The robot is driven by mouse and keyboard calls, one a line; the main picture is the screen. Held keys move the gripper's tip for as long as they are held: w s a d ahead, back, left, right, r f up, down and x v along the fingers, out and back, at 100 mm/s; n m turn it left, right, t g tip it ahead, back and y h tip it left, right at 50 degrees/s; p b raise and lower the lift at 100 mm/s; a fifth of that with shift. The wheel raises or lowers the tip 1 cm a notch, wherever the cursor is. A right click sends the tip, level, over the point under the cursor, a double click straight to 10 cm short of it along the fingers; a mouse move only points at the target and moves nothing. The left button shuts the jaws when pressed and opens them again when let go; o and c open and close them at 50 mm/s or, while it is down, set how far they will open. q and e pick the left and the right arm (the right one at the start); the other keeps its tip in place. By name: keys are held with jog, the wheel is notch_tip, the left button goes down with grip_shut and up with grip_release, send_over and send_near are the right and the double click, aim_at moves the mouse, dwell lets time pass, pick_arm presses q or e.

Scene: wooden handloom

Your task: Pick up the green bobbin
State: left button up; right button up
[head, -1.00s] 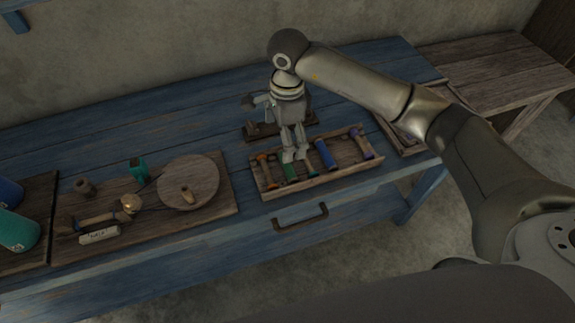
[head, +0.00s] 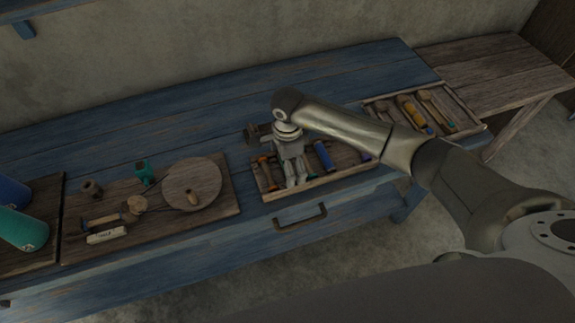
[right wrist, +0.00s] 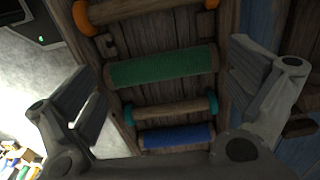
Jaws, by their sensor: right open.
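The green bobbin (right wrist: 160,67) lies crosswise in the wooden bobbin tray (head: 340,174). In the right wrist view it spans much of the gap between my fingers. My right gripper (right wrist: 163,68) is open and empty, with one finger on each side of the green bobbin; I cannot tell how high it is above it. In the head view my right gripper (head: 293,181) points down over the left part of the tray and hides most of the green bobbin. My left gripper is out of view.
Beside the green bobbin lie an orange-ended bobbin (right wrist: 140,11), a teal-ended bobbin (right wrist: 168,111) and a blue bobbin (right wrist: 177,136). A second tray (head: 470,130) with tools stands to the right. A board with a round disc (head: 190,178) lies to the left.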

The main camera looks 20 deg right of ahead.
jog(key=c, duration=0.6)
jog(key=shift+o, duration=0.2)
jog(key=shift+r, duration=0.1)
